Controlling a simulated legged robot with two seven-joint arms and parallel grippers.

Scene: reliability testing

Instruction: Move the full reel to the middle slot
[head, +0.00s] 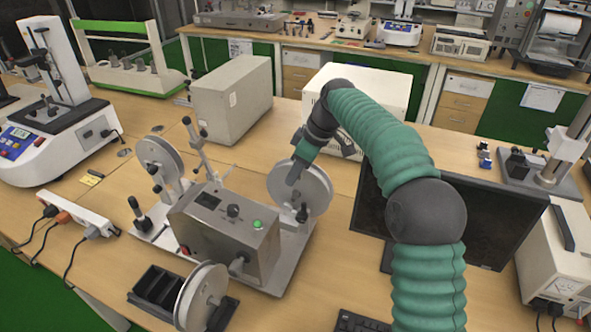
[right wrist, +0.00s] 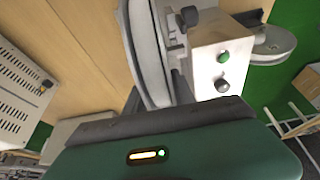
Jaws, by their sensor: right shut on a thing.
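A large pale reel (head: 318,190) is at the right end of the grey winding machine (head: 215,245), upright and apparently on or beside its spindle. My right gripper (head: 293,180) is at this reel's upper left face and shut on it. The right wrist view shows the reel edge-on (right wrist: 148,50) in front of my right gripper (right wrist: 165,110), whose fingertips are partly hidden. A black slotted rack (head: 158,285) is in front of the machine. A second reel (head: 196,300) stands in its right part; the left and middle slots look empty. My left gripper is not in view.
Another reel (head: 158,160) is on the machine's left end. A black monitor (head: 490,225) stands right of my arm, with a keyboard (head: 360,322) in front. Beige boxes (head: 232,100) stand behind. A power strip (head: 65,213) with cables lies left.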

